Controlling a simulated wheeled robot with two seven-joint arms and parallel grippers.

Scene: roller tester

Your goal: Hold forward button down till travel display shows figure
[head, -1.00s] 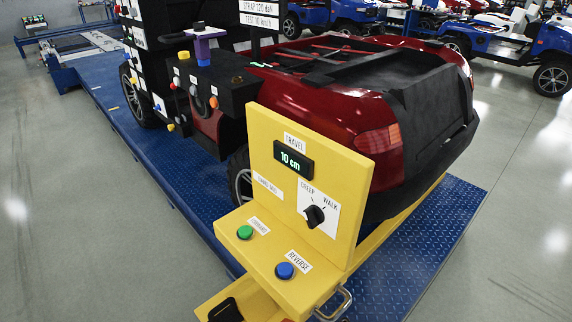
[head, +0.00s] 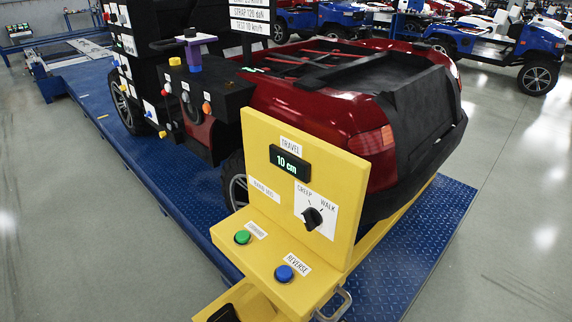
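The yellow control box (head: 310,255) stands in the middle front. Its travel display (head: 290,164) reads "10 cm" in green. The green button (head: 242,237) beside the FORWARD label (head: 256,230) is on the left of the lower panel, with nothing touching it. The blue button (head: 284,273) beside the REVERSE label (head: 298,263) is to its right. A black selector knob (head: 312,217) sits between the CREEP and WALK marks; which one it points to is hard to tell. Neither of my grippers shows in the head view.
A dark red vehicle (head: 330,110) with a black bed stands on the blue platform (head: 440,225) behind the box. A metal handle (head: 335,303) sticks out at the box's lower right. Grey floor lies open on both sides. More vehicles (head: 540,50) stand at the back.

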